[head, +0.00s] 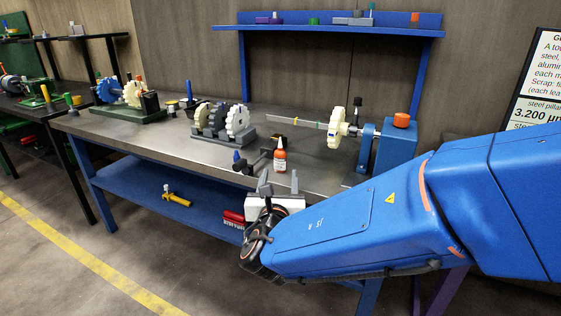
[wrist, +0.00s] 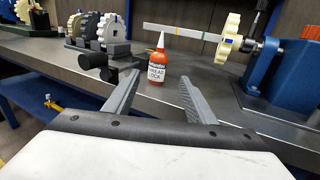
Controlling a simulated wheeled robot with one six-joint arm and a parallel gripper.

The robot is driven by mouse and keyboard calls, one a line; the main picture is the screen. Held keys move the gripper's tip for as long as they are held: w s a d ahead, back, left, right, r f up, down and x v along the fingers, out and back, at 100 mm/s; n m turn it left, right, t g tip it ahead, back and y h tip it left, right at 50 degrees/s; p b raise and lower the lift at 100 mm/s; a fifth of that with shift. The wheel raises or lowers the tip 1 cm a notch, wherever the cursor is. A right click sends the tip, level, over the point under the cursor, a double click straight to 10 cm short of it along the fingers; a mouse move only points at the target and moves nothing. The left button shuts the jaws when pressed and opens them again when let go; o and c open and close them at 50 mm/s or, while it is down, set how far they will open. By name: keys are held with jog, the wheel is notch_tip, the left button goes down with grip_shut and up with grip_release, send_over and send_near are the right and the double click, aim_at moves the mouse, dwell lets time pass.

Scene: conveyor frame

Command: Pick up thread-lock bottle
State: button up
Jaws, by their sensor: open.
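My gripper (head: 279,180) is in front of the bench edge, short of the bottle. It also shows in the wrist view (wrist: 158,84), with its two grey fingers spread apart and nothing between them.
Dark cylindrical parts (wrist: 100,66) sit just left of the bottle. Gears on a grey stand (head: 222,122) are behind and left. A blue machine (head: 393,150) with a cream gear (head: 337,128) stands right, and a long flat bar (head: 295,122) extends behind the bottle.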

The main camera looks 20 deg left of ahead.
aim_at(280, 160)
jog(key=x, duration=1)
jog(key=shift+w+a, duration=0.3)
jog(key=shift+a, duration=0.05)
jog(key=c, duration=1.1)
